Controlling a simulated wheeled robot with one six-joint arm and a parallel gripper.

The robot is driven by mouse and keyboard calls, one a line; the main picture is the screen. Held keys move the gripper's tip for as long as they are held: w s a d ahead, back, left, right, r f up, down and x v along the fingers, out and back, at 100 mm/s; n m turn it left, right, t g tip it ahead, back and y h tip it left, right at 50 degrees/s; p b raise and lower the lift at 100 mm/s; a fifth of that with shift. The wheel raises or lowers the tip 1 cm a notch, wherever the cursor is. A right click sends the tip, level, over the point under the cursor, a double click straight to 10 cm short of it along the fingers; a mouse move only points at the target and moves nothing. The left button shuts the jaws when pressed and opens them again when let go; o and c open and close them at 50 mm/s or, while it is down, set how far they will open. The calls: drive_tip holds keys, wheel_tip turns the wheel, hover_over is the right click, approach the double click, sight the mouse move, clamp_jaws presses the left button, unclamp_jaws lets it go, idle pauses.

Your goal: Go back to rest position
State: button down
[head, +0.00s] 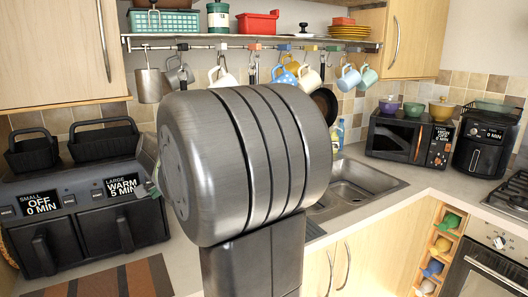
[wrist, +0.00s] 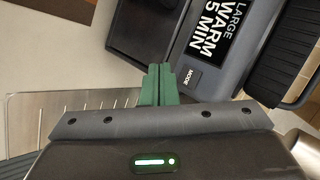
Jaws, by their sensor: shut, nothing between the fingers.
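My gripper (wrist: 159,72) shows in the wrist view with its green fingers shut together and empty. Its tips are near the front panel of the black double air fryer (wrist: 262,18), whose right display reads "LARGE WARM 5 MIN". In the head view the air fryer (head: 82,208) stands on the left counter. There, only a small part of my gripper (head: 149,189) shows beside the right display, and my large dark arm link hides the rest. I cannot tell whether the tips touch the panel.
Several mugs, including a blue dotted mug (head: 287,73) and a white mug (head: 309,79), hang from the rail (head: 225,46) under a shelf. A sink (head: 350,181) is behind my arm. A microwave (head: 408,138) and a small air fryer (head: 486,140) stand at right.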

drive_tip(key=shift+s+d+r, duration=0.1)
drive_tip(key=shift+s+d, duration=0.35)
drive_tip(key=shift+s, duration=0.25)
drive_tip(key=shift+s+d+f, duration=0.1)
drive_tip(key=shift+s+d, duration=0.3)
drive_tip(key=shift+s, duration=0.35)
drive_tip(key=shift+s+d+r, duration=0.1)
drive_tip(key=shift+s+d, duration=0.35)
drive_tip(key=shift+s, duration=0.25)
